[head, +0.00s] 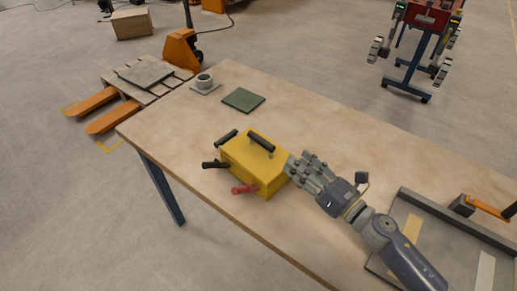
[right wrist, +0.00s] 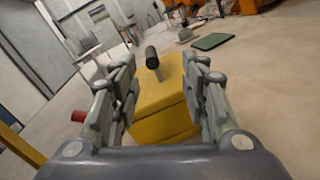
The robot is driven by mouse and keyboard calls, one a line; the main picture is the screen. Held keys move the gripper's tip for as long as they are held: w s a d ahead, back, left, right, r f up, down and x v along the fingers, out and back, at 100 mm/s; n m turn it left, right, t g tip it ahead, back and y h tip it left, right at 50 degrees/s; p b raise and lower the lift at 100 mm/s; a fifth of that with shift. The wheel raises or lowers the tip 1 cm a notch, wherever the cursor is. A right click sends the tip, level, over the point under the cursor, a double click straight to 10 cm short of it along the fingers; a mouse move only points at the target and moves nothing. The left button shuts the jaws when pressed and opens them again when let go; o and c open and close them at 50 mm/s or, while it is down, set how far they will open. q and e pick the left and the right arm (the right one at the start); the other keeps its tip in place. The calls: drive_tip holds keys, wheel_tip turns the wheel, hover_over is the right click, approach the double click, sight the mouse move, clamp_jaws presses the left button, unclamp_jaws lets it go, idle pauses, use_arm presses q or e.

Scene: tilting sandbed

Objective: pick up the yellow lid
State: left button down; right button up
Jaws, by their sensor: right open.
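A yellow box-shaped thing (head: 252,165) stands on the wooden table in the head view, with a dark handle (head: 261,142) on its yellow top. Whether the top is a separate lid is too small to tell. A red grip (head: 244,188) and black grips (head: 214,164) stick out at its sides. My right gripper (head: 303,166) is at the right side of the box, fingers pointing at it. In the right wrist view, my right gripper (right wrist: 165,95) is open, with the yellow top (right wrist: 160,103) and the handle (right wrist: 152,58) seen between the fingers. My left gripper does not show.
On the table (head: 170,120) lie a green mat (head: 243,100) and a cup (head: 204,80) on a small pad. At the right is a grey tray (head: 437,251) with an orange-handled tool (head: 487,207). A pallet truck (head: 180,50) stands beyond the table. The table's back middle is clear.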

sight(268, 146)
drive_tip(key=w+a+n, duration=0.1)
drive_tip(key=w+a+n+g+y+p, duration=0.1)
drive_tip(key=a, duration=0.1)
drive_tip(key=w+a+n, duration=0.1)
drive_tip(key=shift+a+f, duration=0.3)
drive_tip(key=shift+f, duration=0.05)
drive_tip(key=p+x, duration=0.2)
drive_tip(key=x, duration=0.3)
drive_tip(key=shift+w+r, duration=0.1)
drive_tip(key=shift+w, duration=0.05)
drive_tip(key=shift+w+a, duration=0.2)
drive_tip(key=shift+a, duration=0.05)
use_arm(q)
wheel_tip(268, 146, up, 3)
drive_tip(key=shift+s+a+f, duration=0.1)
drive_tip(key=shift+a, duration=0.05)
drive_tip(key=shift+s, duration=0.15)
use_arm(e)
clamp_jaws()
